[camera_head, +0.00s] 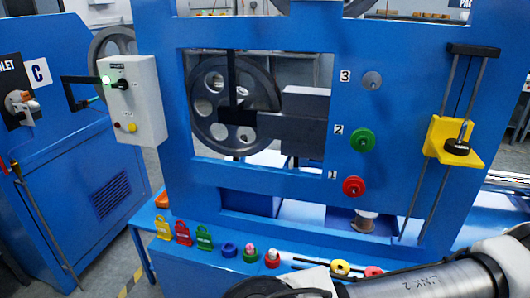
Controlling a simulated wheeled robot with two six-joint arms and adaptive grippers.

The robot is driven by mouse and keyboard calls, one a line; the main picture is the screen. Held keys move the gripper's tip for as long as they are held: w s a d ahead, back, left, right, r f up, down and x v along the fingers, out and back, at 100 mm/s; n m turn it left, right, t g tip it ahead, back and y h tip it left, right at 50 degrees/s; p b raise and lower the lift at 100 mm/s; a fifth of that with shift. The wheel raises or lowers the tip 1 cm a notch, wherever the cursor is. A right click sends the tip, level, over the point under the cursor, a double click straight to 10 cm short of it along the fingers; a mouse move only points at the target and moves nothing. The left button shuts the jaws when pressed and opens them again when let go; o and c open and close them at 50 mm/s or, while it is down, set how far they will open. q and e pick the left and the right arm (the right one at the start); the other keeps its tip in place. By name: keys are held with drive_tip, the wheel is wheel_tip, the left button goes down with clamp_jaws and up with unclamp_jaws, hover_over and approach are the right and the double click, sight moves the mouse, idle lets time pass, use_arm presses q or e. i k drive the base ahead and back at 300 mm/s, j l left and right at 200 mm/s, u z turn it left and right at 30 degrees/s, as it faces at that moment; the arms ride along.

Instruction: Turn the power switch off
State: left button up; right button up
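A white control box (140,112) is mounted on the left upright of the blue machine frame. Its upper part carries a black switch knob (122,84) beside a lit green lamp (105,80) and under a small dark label. The knob's exact setting is too small to read. A red button (117,124) and a yellow button (131,127) sit lower on the box. A black bent bar (68,93) shows at the box's left side. Neither gripper is in view. A grey link of my arm crosses the bottom right, well away from the box.
The blue frame (260,205) holds a large pulley wheel (235,105) and numbered knobs. Colored lock tags (183,233) and small round parts lie along the front ledge. A blue cabinet (75,170) marked C stands left. A yellow slider (450,140) is at right.

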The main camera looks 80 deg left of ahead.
sight(121, 84)
drive_tip(key=u, duration=3.5)
